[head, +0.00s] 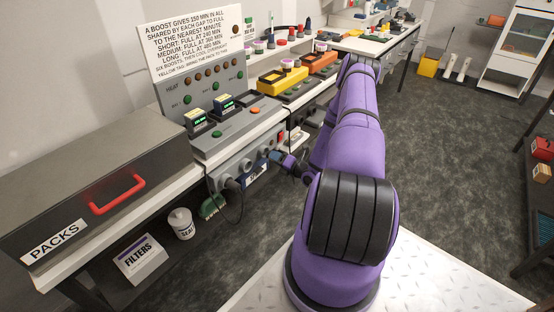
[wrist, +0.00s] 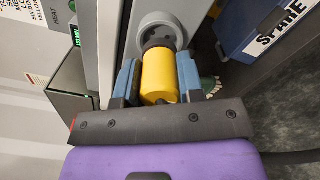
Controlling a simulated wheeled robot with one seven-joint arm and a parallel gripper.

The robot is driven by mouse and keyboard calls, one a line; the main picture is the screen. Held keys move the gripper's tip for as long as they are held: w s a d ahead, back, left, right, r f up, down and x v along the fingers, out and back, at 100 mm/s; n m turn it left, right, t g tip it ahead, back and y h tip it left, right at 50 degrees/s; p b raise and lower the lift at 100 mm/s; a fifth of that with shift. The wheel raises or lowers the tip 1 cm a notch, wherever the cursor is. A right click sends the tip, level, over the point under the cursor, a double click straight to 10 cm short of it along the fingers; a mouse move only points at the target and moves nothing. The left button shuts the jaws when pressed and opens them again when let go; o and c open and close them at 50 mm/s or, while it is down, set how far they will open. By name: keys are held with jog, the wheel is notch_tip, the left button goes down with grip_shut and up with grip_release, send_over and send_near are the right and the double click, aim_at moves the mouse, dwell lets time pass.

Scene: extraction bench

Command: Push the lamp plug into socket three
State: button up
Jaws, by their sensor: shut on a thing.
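The lamp plug (wrist: 159,76) is a yellow cylinder with a dark front end, between the two blue fingers of my gripper (wrist: 158,82) in the wrist view. My gripper is shut on it. Just ahead of the plug is a round grey socket (wrist: 160,26) with dark holes, its lower part hidden by the plug's dark end. I cannot tell whether the plug touches it or has entered it. In the head view my gripper (head: 277,157) is at the bench's front face, beside the row of sockets (head: 246,163). The plug cannot be made out there, and no socket number is readable.
A blue box marked SPARE (wrist: 262,30) is close to the right of the plug. A grey plug with a black cable (head: 231,184) is on the bench front, to the left. The PACKS case (head: 95,185) stands at the near left. Open floor (head: 430,140) lies to the right.

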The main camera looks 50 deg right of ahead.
jog(key=shift+w, duration=1.15)
jog(key=o, duration=1.2)
jog(key=s, duration=1)
jog(key=shift+s+d, duration=0.35)
